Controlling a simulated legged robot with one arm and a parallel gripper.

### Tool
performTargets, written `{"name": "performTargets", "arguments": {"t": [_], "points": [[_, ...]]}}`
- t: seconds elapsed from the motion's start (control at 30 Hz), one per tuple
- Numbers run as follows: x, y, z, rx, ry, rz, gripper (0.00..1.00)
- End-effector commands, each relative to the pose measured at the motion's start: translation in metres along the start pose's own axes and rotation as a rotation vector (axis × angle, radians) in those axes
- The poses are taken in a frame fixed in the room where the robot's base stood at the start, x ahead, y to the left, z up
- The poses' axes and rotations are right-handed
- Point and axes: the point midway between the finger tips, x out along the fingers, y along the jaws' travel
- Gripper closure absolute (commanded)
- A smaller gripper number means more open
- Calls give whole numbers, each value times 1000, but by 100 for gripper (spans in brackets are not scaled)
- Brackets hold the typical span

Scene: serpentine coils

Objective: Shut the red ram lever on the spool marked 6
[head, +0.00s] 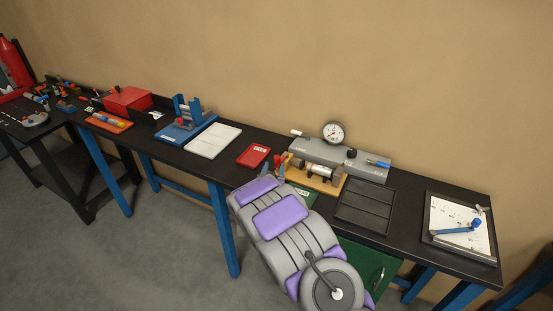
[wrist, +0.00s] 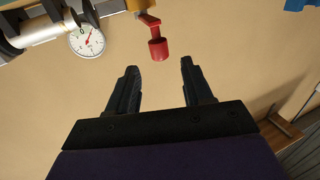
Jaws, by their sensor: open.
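A red lever (wrist: 157,42) with a knob end shows at the top middle of the wrist view, beyond the gap between my fingertips and not between them. A small red part (head: 282,159), likely the same lever, stands at the left end of a wooden-based fixture (head: 323,183) in the head view. A metallic cylinder (head: 320,170) lies on that fixture; no 6 is readable. My gripper (wrist: 160,66) is open and empty. In the head view my own arm covers the area just in front of the fixture and mostly hides the gripper.
A dial gauge (head: 334,132) stands on a grey unit (head: 365,165) behind the fixture; it also shows in the wrist view (wrist: 86,40). A red tray (head: 253,155) lies left, a black compartment tray (head: 366,207) right. A white board (head: 460,228) with a blue lever lies far right.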

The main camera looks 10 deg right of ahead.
Motion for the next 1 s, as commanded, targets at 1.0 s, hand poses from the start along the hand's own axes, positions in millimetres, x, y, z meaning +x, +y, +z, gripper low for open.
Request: {"name": "performTargets", "arguments": {"t": [1.0], "points": [[69,-1,-2,-1,2,-1,55]]}}
